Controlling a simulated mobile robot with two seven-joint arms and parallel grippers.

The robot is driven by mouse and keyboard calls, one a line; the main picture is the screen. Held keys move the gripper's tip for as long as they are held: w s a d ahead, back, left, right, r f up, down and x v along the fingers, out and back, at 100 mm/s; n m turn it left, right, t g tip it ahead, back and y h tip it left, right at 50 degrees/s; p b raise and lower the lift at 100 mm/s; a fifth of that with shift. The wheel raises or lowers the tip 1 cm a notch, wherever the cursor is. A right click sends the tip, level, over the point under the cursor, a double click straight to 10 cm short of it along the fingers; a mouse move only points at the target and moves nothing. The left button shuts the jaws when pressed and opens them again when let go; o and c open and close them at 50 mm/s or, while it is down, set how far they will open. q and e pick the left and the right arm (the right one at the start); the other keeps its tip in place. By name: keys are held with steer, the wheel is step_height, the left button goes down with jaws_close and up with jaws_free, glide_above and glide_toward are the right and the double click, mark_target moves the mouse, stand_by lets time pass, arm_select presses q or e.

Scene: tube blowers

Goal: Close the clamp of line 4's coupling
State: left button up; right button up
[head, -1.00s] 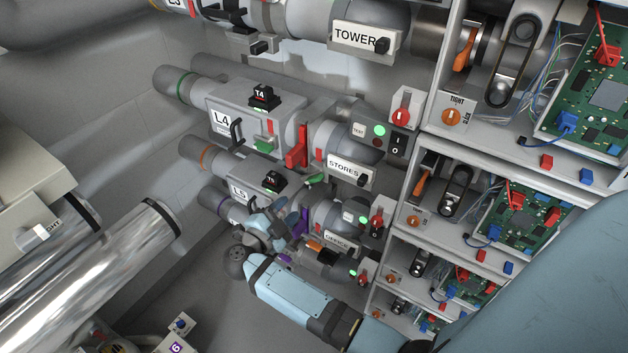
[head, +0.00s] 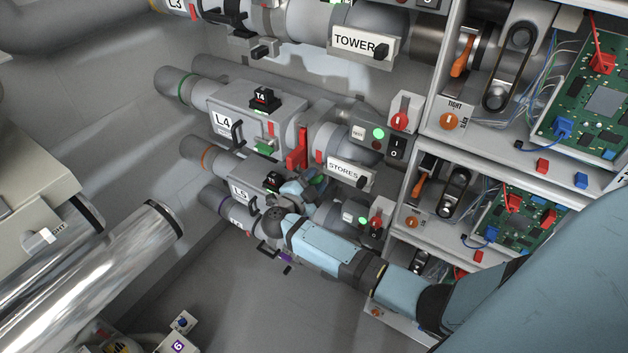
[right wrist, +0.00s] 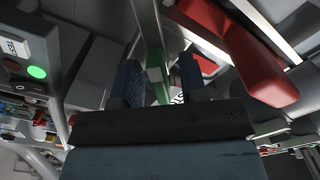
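Line 4's box (head: 222,121) carries the L4 label in the head view. Its coupling lies between the box and the STORES section, with a red lever (head: 298,148) standing out from it. The lever shows large in the right wrist view (right wrist: 240,50), at the upper right. My right gripper (head: 312,186) is below the lever in the head view, partly hidden by its own wrist. In the wrist view its two dark blue fingers (right wrist: 160,85) are apart. A green part (right wrist: 155,65) shows between them; I cannot tell whether they touch it. My left gripper is not in view.
The L5 box (head: 241,190) sits just below line 4, close to my right wrist. The STORES plate (head: 347,172) and a switch box (head: 397,148) are to the right. The TOWER line (head: 360,42) runs above. Open floor lies below left.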

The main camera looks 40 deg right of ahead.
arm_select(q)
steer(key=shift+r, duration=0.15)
arm_select(e)
jaws_close()
